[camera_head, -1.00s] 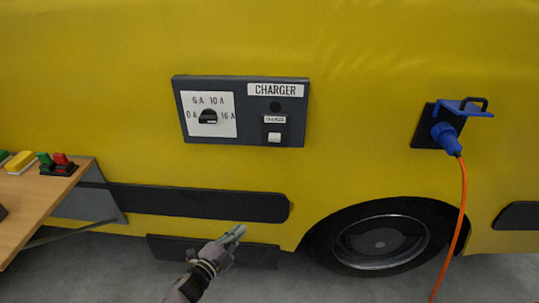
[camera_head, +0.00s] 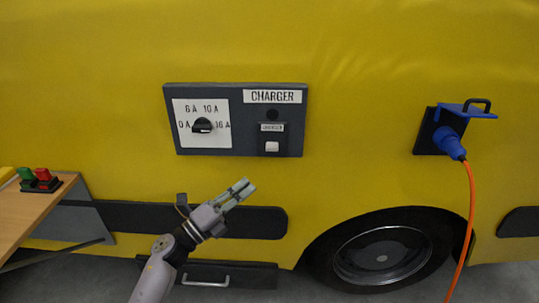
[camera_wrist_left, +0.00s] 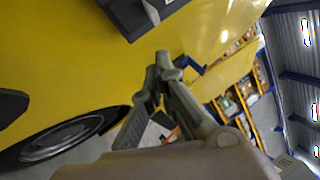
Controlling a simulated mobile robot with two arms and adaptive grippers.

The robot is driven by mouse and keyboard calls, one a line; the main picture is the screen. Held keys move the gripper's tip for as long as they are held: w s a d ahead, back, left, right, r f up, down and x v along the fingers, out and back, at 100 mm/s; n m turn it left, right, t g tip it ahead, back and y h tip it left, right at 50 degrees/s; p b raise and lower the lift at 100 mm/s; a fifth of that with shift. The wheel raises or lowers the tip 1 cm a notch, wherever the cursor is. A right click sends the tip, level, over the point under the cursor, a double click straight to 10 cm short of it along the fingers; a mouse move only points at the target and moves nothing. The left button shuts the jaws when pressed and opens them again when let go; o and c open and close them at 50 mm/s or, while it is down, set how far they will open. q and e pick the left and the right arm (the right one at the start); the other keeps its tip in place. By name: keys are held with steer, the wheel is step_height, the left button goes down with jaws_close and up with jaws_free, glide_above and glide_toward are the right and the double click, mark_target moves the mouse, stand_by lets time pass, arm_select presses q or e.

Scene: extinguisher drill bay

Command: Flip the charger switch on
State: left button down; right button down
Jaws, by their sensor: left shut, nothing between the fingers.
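The charger panel (camera_head: 235,146) is a dark grey plate on the yellow vehicle side, labelled CHARGER. The charger switch (camera_head: 271,147) is a white rocker in a small dark housing at the panel's lower right. A round knob (camera_head: 203,126) sits on a white dial to its left. My left gripper (camera_head: 247,187) is shut and empty, below the panel and apart from it, pointing up and right. In the left wrist view the shut fingers (camera_wrist_left: 165,65) show, with the dark panel edge (camera_wrist_left: 130,15) at the top. My right gripper is not in view.
A blue plug (camera_head: 448,143) with an orange cable (camera_head: 468,220) is in a socket on the right. A wooden table (camera_head: 35,212) with red and green items stands at the left. The space before the panel is clear.

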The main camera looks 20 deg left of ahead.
mark_target(270, 152)
arm_select(q)
steer(key=shift+w+a+r+p+x, duration=0.15)
steer(key=shift+a+p+x, duration=0.25)
steer(key=shift+x, duration=1.55)
steer(key=shift+w+a+r+p+x, duration=0.1)
steer(key=shift+w+a+p+x, duration=0.25)
steer(key=shift+x, duration=1.6)
steer(key=shift+w+a+r+p+x, duration=0.1)
steer(key=shift+a+p+x, duration=0.35)
steer(key=shift+x, duration=1.5)
steer(key=p, duration=0.1)
steer(key=n+p, duration=0.1)
steer(key=p, duration=0.1)
steer(key=shift+w+r+g+y+p, duration=0.25)
steer(key=shift+r+g+y+p, duration=0.05)
